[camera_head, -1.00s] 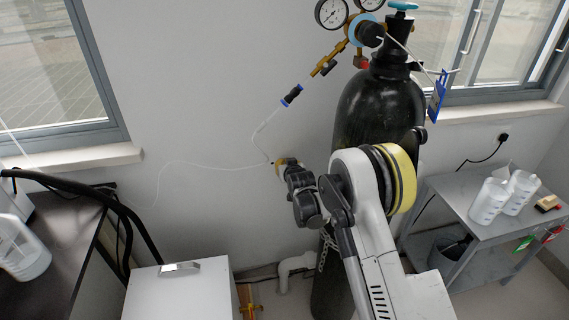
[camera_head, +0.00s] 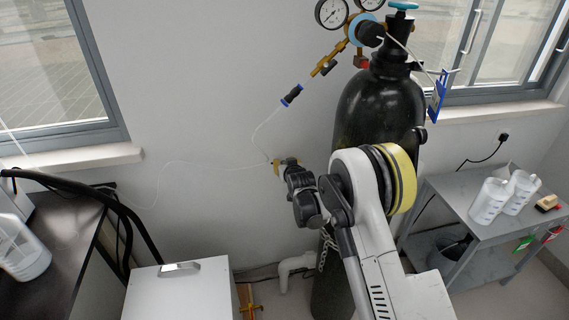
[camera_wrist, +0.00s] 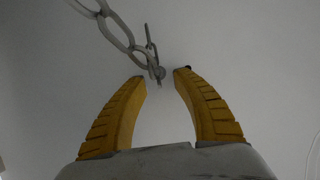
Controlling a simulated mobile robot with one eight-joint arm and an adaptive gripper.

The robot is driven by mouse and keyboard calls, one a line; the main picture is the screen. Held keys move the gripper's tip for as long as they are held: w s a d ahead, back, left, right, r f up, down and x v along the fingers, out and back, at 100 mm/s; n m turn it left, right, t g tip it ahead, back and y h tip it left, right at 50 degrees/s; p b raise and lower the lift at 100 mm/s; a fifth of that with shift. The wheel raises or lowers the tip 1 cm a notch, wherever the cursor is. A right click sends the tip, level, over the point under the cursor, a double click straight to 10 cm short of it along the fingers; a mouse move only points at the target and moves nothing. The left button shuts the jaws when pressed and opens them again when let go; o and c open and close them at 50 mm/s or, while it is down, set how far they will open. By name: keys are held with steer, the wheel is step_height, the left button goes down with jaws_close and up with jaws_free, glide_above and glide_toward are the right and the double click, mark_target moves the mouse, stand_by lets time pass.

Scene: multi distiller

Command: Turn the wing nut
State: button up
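In the wrist view, a grey chain (camera_wrist: 117,25) comes down from the upper left to a small round grey fitting (camera_wrist: 160,72) at the pale wall. I cannot tell whether this fitting is the wing nut; no clear wings show. My gripper (camera_wrist: 160,77) has two yellow ribbed fingers, parted and empty. Their tips lie on either side of the fitting in the picture; I see no contact and cannot judge the depth gap. In the head view, my gripper (camera_head: 278,166) is near the wall, left of the black cylinder (camera_head: 376,112), and the fitting is hidden there.
A thin clear hose (camera_head: 215,166) runs along the wall behind my gripper. A regulator with gauges (camera_head: 331,13) tops the cylinder. A white cabinet (camera_head: 178,295) stands below left, and a grey table (camera_head: 459,205) with white bottles (camera_head: 490,201) stands at right.

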steer(key=v, duration=1.2)
steer(key=shift+f, duration=0.1)
